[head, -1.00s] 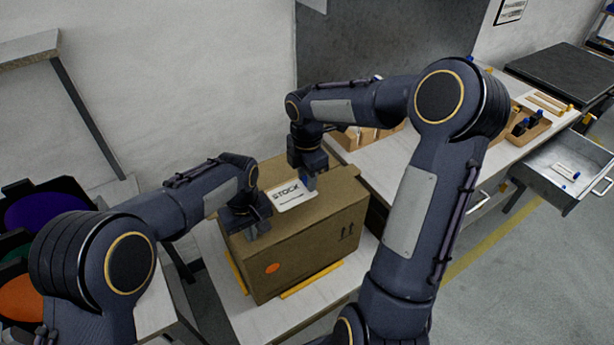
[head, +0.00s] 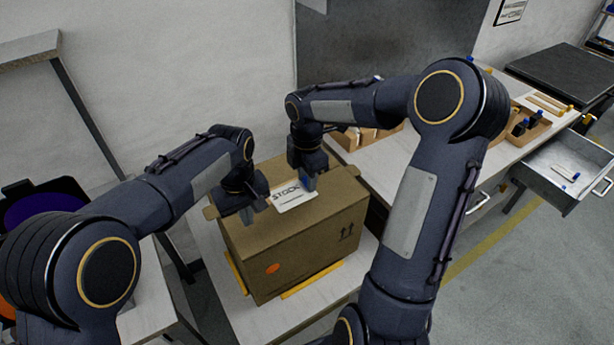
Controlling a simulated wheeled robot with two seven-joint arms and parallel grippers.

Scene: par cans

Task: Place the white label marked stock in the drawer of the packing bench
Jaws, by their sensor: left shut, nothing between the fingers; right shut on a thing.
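The white label marked STOCK (head: 292,197) is above the top of a brown cardboard box (head: 288,245). My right gripper (head: 308,181) is shut on the label's right edge. My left gripper (head: 255,212) is shut and empty, just left of the label, over the box's left part; I cannot tell whether it touches the box. The packing bench (head: 385,182) runs behind to the right. Its drawer (head: 545,172) is pulled open at the far right, with a small white item and a blue-tipped thing inside.
The box stands on a pale table (head: 335,298) with yellow strips around its base. A wooden tray (head: 528,125) with small blue items is on the bench. Dark bins (head: 48,188) are at the left. My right forearm crosses in front of the bench.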

